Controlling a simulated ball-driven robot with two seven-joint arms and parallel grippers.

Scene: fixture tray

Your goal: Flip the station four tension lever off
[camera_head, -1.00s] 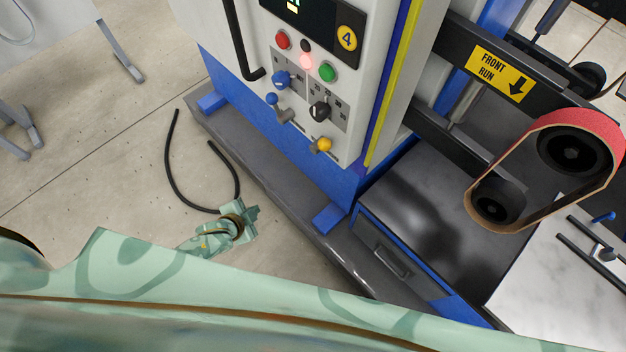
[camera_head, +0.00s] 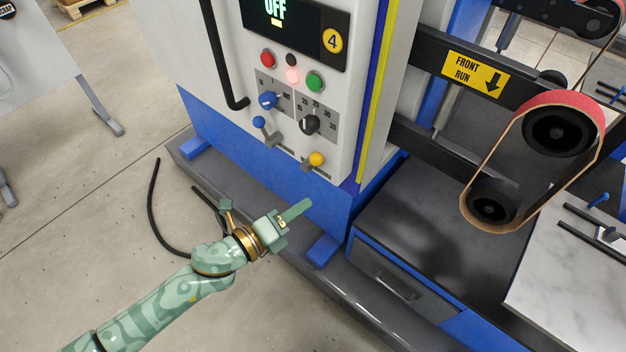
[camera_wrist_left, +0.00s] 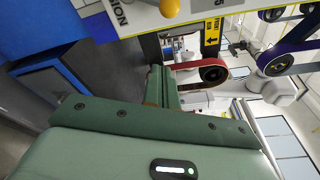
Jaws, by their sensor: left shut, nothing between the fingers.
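The tension lever with a yellow ball (camera_head: 316,159) sits at the lower right of the control panel of the station marked 4, on a small silver base (camera_head: 308,166). The yellow ball also shows at the top of the left wrist view (camera_wrist_left: 169,8), beside a label partly reading "SION". My left gripper (camera_head: 307,203) is shut and empty, its fingers pointing up and right. In the head view it appears below the lever, apart from it, in front of the blue lower cabinet. My right gripper is not in view.
A blue-ball lever (camera_head: 259,122) stands left of the tension lever. Above are a blue knob (camera_head: 267,100), a black dial (camera_head: 309,124), red (camera_head: 267,59) and green (camera_head: 315,82) buttons. The display (camera_head: 290,25) reads OFF. A sanding belt (camera_head: 535,160) is at right.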

